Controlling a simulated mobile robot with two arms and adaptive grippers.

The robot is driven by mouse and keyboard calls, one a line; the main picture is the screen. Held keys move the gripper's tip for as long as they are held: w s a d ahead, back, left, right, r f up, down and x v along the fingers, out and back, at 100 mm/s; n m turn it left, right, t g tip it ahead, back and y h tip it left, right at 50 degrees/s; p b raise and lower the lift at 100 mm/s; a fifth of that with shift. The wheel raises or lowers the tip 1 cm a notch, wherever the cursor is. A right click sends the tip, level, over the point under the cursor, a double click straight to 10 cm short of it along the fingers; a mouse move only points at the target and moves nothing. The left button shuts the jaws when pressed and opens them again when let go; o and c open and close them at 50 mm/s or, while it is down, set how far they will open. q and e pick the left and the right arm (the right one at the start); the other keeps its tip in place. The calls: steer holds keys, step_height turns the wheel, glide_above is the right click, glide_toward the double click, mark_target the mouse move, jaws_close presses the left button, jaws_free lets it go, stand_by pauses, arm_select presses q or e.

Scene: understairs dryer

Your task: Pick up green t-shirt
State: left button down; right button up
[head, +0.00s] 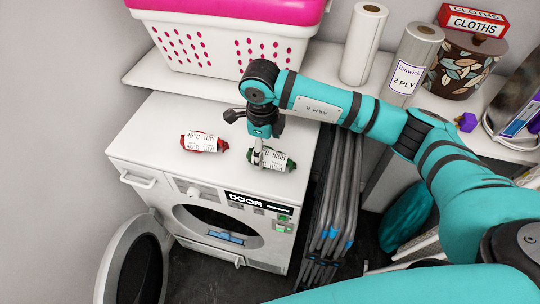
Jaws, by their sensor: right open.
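The green t-shirt (277,160) is a small folded bundle with a white printed label, lying on top of the white dryer (150,122). My right gripper (256,152) reaches down over its left end. The fingers are open and overlap the shirt in the picture; I cannot tell whether they touch it. Part of the shirt's left side is hidden behind the fingers. My left gripper is not in view.
A red bundle with a white label (204,142) lies left of the green one. The dryer's round door (136,268) hangs open. A pink-and-white basket (215,48), paper rolls (363,42) and a leaf-patterned pot (464,67) stand on the shelf behind. Folded grey racks (334,200) stand right.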

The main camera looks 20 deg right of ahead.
mark_target(265, 149)
step_height(265, 149, down, 4)
steer(key=shift+w+d+r+p, duration=0.1)
steer(key=shift+w+p, duration=0.05)
steer(key=shift+p, duration=0.5)
steer(key=shift+f, duration=0.35)
steer(key=c, duration=1.3)
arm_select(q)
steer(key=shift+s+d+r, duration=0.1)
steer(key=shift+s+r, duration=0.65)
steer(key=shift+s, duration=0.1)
arm_select(e)
steer(key=shift+w+r, duration=0.1)
